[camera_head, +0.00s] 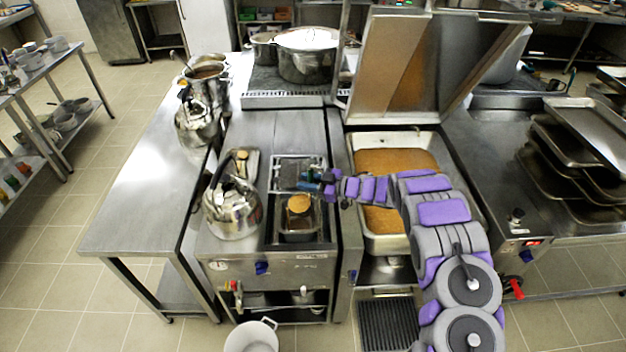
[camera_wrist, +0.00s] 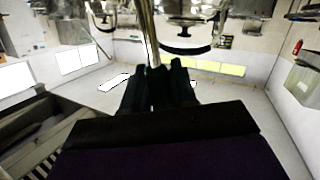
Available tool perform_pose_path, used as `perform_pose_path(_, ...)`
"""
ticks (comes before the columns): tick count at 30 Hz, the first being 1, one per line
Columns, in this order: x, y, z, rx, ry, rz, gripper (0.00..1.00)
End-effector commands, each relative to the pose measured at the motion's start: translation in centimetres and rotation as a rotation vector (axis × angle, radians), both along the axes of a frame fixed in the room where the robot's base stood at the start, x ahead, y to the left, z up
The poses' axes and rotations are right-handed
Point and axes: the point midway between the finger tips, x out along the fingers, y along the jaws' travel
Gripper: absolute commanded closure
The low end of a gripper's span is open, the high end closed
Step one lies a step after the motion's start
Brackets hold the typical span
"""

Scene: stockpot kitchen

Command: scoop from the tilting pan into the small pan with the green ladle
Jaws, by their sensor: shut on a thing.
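The tilting pan (camera_head: 428,143) stands open at the centre right with brown food in it. Its raised lid (camera_head: 385,60) leans back behind it. My gripper (camera_head: 322,186) is left of the pan, above the cooker, shut on the ladle. The ladle's green-blue handle (camera_head: 309,175) shows at the fingertips; in the wrist view a metal shaft (camera_wrist: 148,35) rises from between the dark fingers (camera_wrist: 158,88). Below the gripper is a small metal pan (camera_head: 298,235) in the cooker top. A round brown patch shows over it; I cannot tell whether this is in the ladle's bowl or the pan.
A kettle (camera_head: 233,207) stands left of the small pan. A large stockpot (camera_head: 306,55) is behind. A pale pot (camera_head: 252,338) is low in front.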

Motion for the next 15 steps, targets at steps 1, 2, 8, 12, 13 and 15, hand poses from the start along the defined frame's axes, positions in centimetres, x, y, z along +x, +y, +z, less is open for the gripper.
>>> perform_pose_path(1,-0.2,0.4,0.3,-0.026,-0.016,0.003,1.0)
perform_pose_path(2,-0.4,0.6,0.2,-0.04,-0.022,0.003,1.0)
perform_pose_path(8,-1.1,1.9,0.4,-0.117,-0.071,0.002,1.0)
perform_pose_path(12,-1.6,2.7,0.4,-0.164,-0.097,0.004,1.0)
perform_pose_path(13,-1.6,2.9,0.5,-0.173,-0.104,0.004,1.0)
perform_pose_path(15,-1.9,3.3,0.5,-0.197,-0.118,0.004,1.0)
